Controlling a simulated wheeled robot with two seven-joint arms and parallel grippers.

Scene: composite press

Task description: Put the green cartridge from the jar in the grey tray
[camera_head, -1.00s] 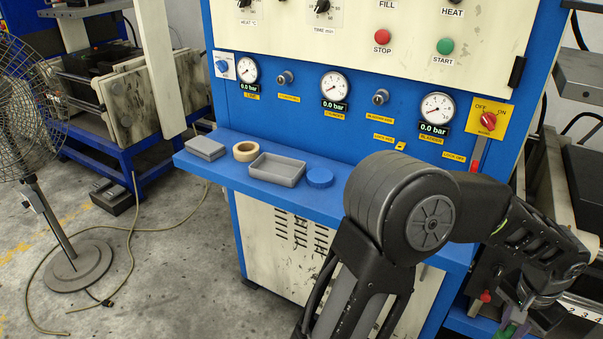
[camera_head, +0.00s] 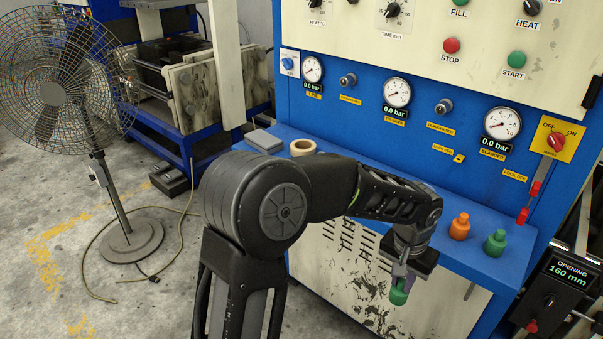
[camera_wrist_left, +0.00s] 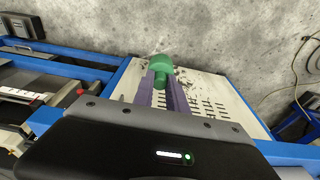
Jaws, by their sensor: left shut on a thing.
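My left gripper (camera_head: 400,280) is shut on a green cartridge (camera_head: 398,295) and holds it in front of the blue shelf, below its top. In the left wrist view the green cartridge (camera_wrist_left: 161,64) sticks out between the purple fingers (camera_wrist_left: 160,92). The grey tray is hidden now behind my left arm in the head view. I cannot make out the jar in these views. My right gripper is not in view.
On the blue shelf (camera_head: 470,260) stand an orange bottle-shaped piece (camera_head: 460,228) and a green one (camera_head: 496,243) at right. A grey box (camera_head: 263,141) and a tape roll (camera_head: 303,147) are at left. A fan (camera_head: 65,85) stands on the floor at left.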

